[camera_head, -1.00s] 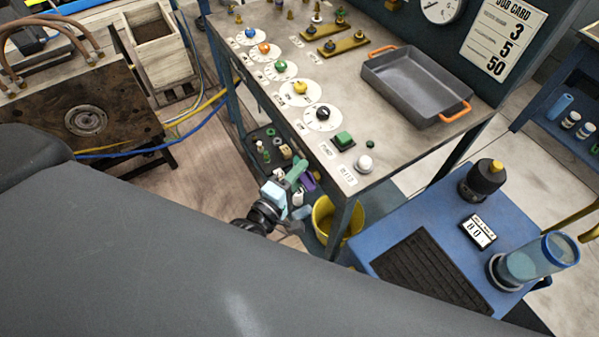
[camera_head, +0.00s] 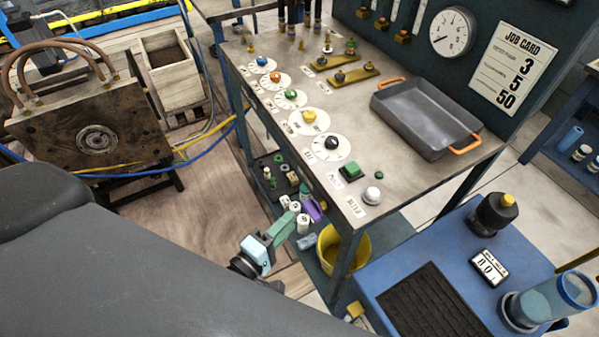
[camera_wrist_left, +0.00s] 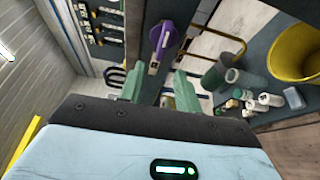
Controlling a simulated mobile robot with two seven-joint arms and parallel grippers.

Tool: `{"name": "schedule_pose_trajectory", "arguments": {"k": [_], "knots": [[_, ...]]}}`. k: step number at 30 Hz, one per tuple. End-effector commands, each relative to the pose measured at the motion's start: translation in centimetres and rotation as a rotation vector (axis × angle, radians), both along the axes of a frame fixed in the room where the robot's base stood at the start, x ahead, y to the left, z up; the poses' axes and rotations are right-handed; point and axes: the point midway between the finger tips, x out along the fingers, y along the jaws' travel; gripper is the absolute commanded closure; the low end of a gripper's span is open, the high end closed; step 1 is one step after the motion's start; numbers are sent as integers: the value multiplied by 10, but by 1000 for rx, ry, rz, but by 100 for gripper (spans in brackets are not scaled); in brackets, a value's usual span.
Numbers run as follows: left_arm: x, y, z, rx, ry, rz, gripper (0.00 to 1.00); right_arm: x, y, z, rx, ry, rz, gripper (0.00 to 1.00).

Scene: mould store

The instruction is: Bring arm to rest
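My left gripper (camera_head: 284,226) has pale green fingers and a light blue body. In the head view it is low in front of the bench (camera_head: 385,165), beside its lower shelf. In the left wrist view the two fingers (camera_wrist_left: 158,88) stand apart with nothing held between them. A purple thing (camera_wrist_left: 167,42) shows beyond the fingers; it also shows in the head view (camera_head: 312,210), by the bench's front edge. Most of my left arm's end is hidden behind a large grey part of my own body. My right gripper is in neither view.
The bench top carries dials, a green button (camera_head: 349,170), a white knob (camera_head: 372,194) and a grey tray (camera_head: 425,120). A yellow bucket (camera_head: 328,250) stands under it. A blue cart (camera_head: 465,285) is at right, a mould block (camera_head: 90,135) at left. Floor between is clear.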

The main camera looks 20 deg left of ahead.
Motion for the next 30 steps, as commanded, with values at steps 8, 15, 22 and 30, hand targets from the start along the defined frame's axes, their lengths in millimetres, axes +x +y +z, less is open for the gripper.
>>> {"name": "schedule_pose_trajectory", "arguments": {"k": [8,15,22,30], "knots": [[-8,-2,-2,59,7,-11,66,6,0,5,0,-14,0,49],[-83,-11,-31,637,85,-152,66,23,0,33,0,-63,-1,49],[-174,9,-65,1267,190,-401,66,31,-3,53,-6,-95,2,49],[-221,28,-80,1550,249,-567,66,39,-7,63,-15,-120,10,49]]}}
